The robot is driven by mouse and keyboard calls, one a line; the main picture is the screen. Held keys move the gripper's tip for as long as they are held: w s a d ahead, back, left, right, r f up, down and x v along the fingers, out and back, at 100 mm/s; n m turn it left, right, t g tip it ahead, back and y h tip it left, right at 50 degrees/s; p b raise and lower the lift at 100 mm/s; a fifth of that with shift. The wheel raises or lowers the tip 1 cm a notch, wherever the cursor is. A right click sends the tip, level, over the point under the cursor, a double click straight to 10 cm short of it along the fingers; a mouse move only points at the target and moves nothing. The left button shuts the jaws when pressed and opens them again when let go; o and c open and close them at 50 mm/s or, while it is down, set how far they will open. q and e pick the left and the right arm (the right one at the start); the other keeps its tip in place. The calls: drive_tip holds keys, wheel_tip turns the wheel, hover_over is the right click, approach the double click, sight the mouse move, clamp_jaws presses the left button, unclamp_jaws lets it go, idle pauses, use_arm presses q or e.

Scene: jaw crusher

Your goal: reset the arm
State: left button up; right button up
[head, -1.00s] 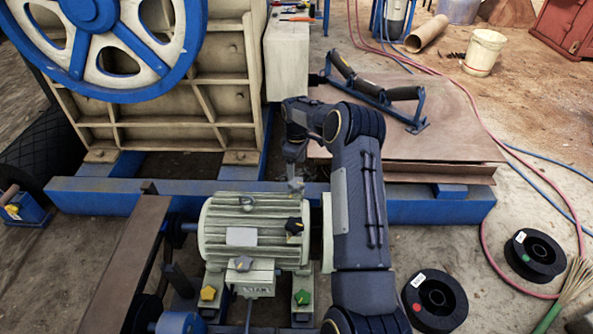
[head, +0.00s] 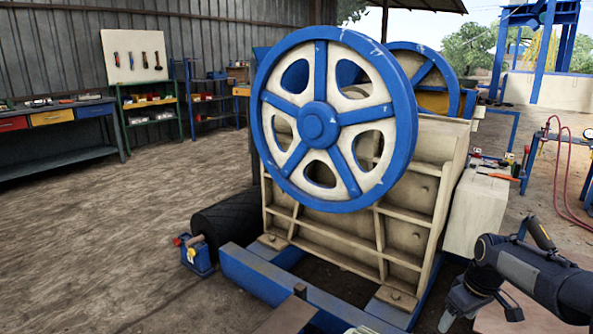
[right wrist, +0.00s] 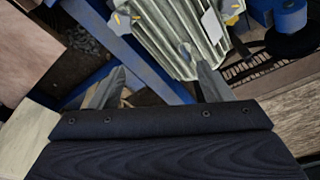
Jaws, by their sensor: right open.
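My right arm comes in at the lower right of the head view, and its gripper (head: 480,312) hangs low there, partly cut off by the frame. In the right wrist view the two fingers of the right gripper (right wrist: 155,65) stand wide apart with nothing between them. Beyond them lies the pale ribbed motor (right wrist: 165,32) beside a blue frame beam (right wrist: 125,50). I cannot tell the exact gap from fingers to motor. My left gripper is in neither view.
The jaw crusher with its blue and white flywheel (head: 320,122) fills the middle, on a blue base beam (head: 290,292). A pale box (head: 478,212) stands on its right. A workbench (head: 62,155) and tool board (head: 133,56) are at the back left. The left floor is mostly clear.

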drive_tip(key=s+a+r+m+t, duration=0.1)
drive_tip(key=s+a+r, duration=0.4)
drive_tip(key=s+r, duration=0.15)
drive_tip(key=s+a+f+m+t+y+p, duration=0.1)
drive_tip(key=s+a+m+t+y, duration=0.1)
drive_tip(key=s+a, duration=0.7)
drive_tip(key=s+a+m+t+y, duration=0.1)
drive_tip(key=s+a+m, duration=0.35)
drive_tip(key=s, duration=0.85)
wheel_tip(320, 180, up, 23)
drive_tip(key=n+p, duration=0.2)
drive_tip(key=p, duration=2)
drive_tip(key=shift+w+a+p, duration=0.3)
drive_tip(key=shift+a+p, duration=0.1)
drive_tip(key=shift+f, duration=0.1)
